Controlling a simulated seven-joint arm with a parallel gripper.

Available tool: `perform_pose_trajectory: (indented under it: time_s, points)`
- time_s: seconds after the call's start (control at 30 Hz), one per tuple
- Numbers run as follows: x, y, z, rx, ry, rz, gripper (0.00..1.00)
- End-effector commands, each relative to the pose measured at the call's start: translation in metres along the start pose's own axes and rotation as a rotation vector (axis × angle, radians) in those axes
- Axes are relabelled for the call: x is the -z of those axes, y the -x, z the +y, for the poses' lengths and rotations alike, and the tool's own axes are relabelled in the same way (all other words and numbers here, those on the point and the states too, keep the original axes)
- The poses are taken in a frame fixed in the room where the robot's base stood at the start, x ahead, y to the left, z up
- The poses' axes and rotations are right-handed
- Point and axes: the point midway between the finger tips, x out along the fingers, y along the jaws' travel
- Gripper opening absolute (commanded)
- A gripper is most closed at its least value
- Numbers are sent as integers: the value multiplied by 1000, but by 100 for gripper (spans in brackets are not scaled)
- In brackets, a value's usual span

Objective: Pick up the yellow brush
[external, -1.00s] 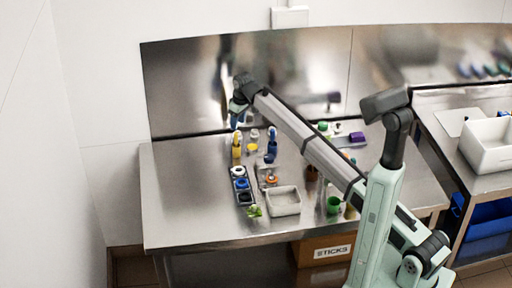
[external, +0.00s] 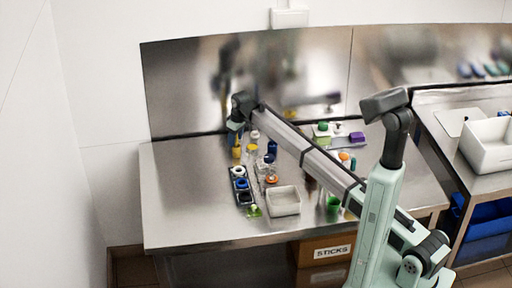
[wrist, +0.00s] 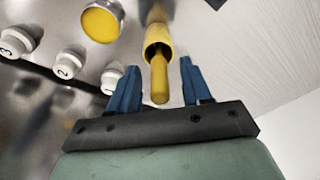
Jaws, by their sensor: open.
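The yellow brush (wrist: 159,80) shows in the wrist view as a yellow handle pointing toward my gripper, with a wider yellow part behind it. In the external view a yellow object (external: 237,153), which looks like the brush, stands at the back left of the steel table, partly hidden by my gripper (external: 234,136). My gripper's two blue fingers also show in the wrist view (wrist: 160,72). They are open, one on each side of the handle, with gaps on both sides. The brush's far end is unclear.
Numbered white caps (wrist: 65,65) and a round yellow lid (wrist: 102,21) lie left of the brush in the wrist view. A dark rack (external: 241,186), a blue bottle (external: 272,148) and a light tray (external: 284,201) stand nearby. The table's left side is clear.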

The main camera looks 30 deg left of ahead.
Motion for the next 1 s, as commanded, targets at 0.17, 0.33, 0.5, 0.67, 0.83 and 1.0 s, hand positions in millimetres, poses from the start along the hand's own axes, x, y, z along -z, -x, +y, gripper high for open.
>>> perform_pose_trajectory:
  time_s: [0.17,0.33,0.5,0.67,0.83,1.0]
  points:
    - [0,0,0,0,0,0,43]
    - [0,1,0,0,0,0,26]
    - [0,1,0,0,0,0,10]
    - [0,1,0,0,0,0,0]
    - [0,1,0,0,0,0,0]
    - [0,3,0,0,0,0,0]
